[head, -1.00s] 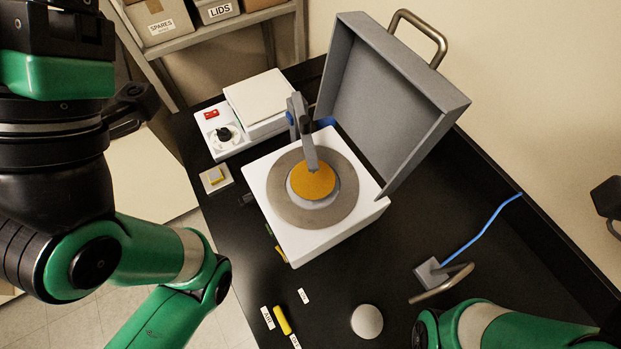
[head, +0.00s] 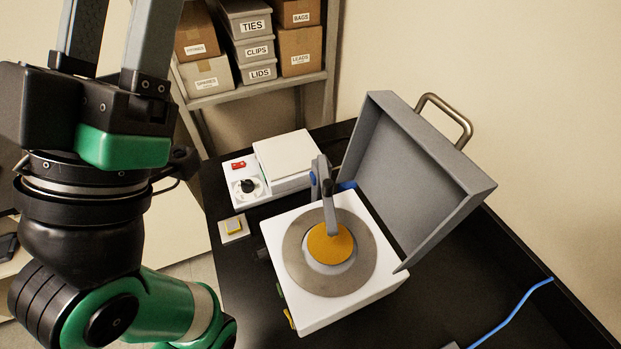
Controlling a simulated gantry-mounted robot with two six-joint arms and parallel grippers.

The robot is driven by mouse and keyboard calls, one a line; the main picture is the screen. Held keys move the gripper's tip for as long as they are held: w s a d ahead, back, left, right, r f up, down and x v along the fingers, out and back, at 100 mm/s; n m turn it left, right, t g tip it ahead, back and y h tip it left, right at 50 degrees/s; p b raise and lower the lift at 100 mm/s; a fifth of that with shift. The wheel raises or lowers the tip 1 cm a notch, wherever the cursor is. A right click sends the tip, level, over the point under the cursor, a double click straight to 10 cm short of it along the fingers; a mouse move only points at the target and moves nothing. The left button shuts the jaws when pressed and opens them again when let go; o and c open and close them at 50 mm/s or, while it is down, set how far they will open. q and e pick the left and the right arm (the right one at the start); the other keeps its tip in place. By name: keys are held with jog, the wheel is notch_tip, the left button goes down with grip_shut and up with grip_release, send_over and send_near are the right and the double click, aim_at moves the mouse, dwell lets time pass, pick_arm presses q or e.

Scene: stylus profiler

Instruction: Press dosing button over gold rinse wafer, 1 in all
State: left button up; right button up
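The gold wafer (head: 329,246) lies on the round grey stage (head: 297,265) of the white profiler (head: 318,318). A grey stylus arm (head: 330,205) reaches down over the wafer's upper part; I cannot tell whether it touches. A small white box with a yellow-topped button (head: 234,226) sits on the bench left of the profiler. I cannot tell if this is the dosing button. My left gripper (head: 118,25) points up at the upper left, fingers apart and empty, their tips cut off by the frame. It is well away from the wafer and button. My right gripper is out of view.
The profiler's grey lid (head: 415,170) stands open, with a metal handle (head: 450,115). Behind the button is a white control box with a black knob (head: 248,186) and red switch (head: 238,165). A blue cable (head: 515,312) crosses the black bench at right. Shelves with boxes (head: 245,50) stand behind.

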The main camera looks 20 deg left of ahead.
pick_arm(q)
grip_shut()
dwell(1.5)
